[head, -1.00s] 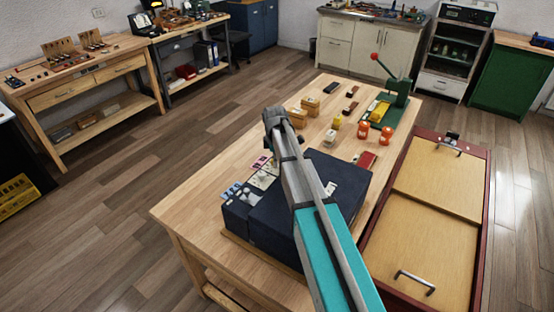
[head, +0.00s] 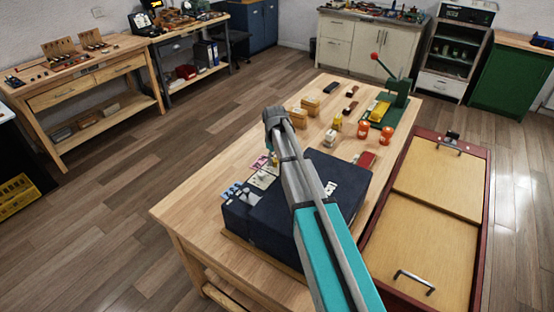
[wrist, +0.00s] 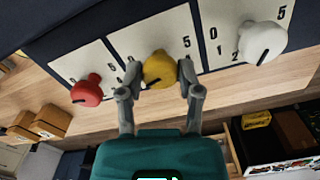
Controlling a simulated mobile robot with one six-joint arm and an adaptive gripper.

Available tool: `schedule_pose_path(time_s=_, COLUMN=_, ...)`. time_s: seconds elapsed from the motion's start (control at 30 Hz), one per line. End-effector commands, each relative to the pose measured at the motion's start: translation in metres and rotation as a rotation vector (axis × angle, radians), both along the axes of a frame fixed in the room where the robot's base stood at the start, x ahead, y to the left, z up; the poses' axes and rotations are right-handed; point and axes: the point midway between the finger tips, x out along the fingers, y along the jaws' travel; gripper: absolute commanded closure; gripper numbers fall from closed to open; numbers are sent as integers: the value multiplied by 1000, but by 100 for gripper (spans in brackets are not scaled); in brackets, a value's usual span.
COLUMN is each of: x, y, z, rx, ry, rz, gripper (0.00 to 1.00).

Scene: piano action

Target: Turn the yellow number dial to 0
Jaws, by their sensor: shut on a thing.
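The yellow number dial (wrist: 157,67) is in the middle of the wrist view, on a pale plate with dark numbers. My gripper (wrist: 158,76) is shut on the dial, one finger on each side. In the head view my arm hides the yellow dial; the dark blue box (head: 335,172) carrying the dial plates stands on the wooden table.
A red dial (wrist: 87,91) is left of the yellow one and a white dial (wrist: 262,40) is right, both close to my fingers. A red tray with wooden panels (head: 440,187) stands beside the table. Orange jars (head: 387,135) and small boxes are farther back.

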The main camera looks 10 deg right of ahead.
Motion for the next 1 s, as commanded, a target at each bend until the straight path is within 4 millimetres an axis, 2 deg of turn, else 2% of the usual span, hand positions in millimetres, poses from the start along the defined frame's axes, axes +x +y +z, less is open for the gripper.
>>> schedule_pose_path(time_s=0.3, x=4, y=2, z=1, rx=4, ry=-5, rz=-278, gripper=100)
schedule_pose_path(time_s=0.5, x=4, y=1, z=1, rx=4, ry=-6, rz=-403, gripper=100)
schedule_pose_path(time_s=1.0, x=4, y=1, z=1, rx=3, ry=-6, rz=-488, gripper=100)
